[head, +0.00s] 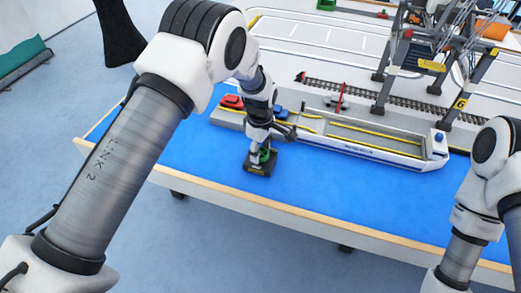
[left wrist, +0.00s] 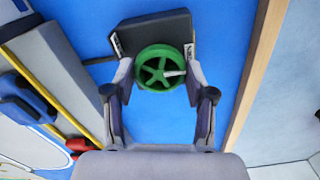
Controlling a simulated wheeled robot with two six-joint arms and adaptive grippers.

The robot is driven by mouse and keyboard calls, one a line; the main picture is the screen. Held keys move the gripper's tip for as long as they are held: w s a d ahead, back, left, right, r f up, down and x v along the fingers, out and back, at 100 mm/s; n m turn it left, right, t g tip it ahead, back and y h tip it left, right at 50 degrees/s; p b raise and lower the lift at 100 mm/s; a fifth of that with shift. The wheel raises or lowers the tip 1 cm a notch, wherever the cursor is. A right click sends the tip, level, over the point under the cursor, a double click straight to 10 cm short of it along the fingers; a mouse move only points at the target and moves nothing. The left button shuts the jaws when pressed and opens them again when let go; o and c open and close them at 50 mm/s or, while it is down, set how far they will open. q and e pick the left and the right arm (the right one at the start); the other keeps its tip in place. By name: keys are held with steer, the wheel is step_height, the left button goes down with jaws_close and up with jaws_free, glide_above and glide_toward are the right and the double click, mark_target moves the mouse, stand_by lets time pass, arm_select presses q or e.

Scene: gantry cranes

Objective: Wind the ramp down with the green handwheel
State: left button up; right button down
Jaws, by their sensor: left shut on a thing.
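The green handwheel (left wrist: 158,68) is a spoked wheel on a dark box-like base (left wrist: 165,28), which stands on the blue table top. My left gripper (left wrist: 159,75) is shut on the handwheel, with one finger on each side of its rim. In the head view the handwheel (head: 265,155) is partly hidden by my left gripper (head: 264,145) above it, and the dark base (head: 258,167) shows below. I cannot make out the ramp clearly in either view. My right arm comes in at the lower right of the head view, but its gripper is out of frame.
A long grey ferry model (head: 370,145) with yellow lines lies behind the handwheel. A red car (head: 232,101) and a blue car (head: 281,112) are at its left end. Gantry cranes (head: 455,75) and a rail track (head: 365,97) stand beyond. The blue table top (head: 330,185) in front is clear.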

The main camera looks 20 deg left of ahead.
mark_target(261, 153)
arm_select(q)
steer(key=shift+s+f+n, duration=0.1)
steer(key=shift+n, duration=0.2)
steer(key=o, duration=1.2)
steer(key=shift+c, duration=0.2)
steer(key=shift+r, duration=0.45)
step_height(261, 153, up, 11)
steer(key=shift+r, duration=0.1)
